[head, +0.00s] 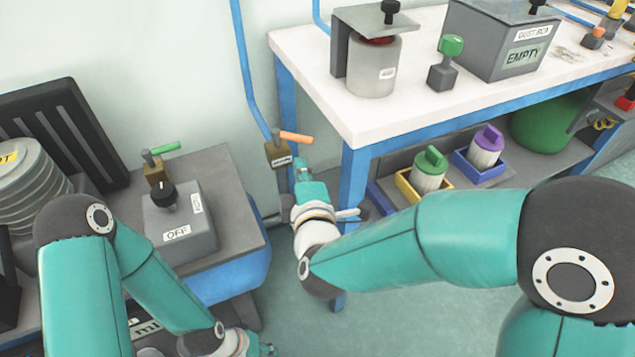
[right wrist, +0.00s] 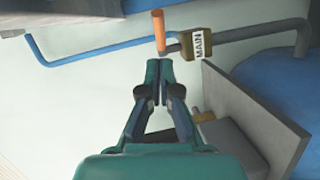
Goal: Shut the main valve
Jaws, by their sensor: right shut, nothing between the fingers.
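The main valve (head: 279,153) is a brass block on the blue pipe between the grey bench and the white table. The right wrist view shows its label "MAIN" on the block (right wrist: 198,44). Its orange handle (head: 297,137) points right in the head view, crosswise to the pipe; it also shows in the right wrist view (right wrist: 158,34). My right gripper (head: 302,166) is shut and empty, just below the handle; its fingertips (right wrist: 158,70) look close to the handle's lower end, and contact is unclear. My left gripper (head: 265,350) is low at the bottom edge, its jaws too small to judge.
A second valve with a green handle (head: 165,148) stands behind a grey switch box (head: 180,225) marked OFF. The white table's edge (head: 350,135) and blue leg (head: 352,190) are close right of my right gripper. Yellow and blue trays sit on the shelf below.

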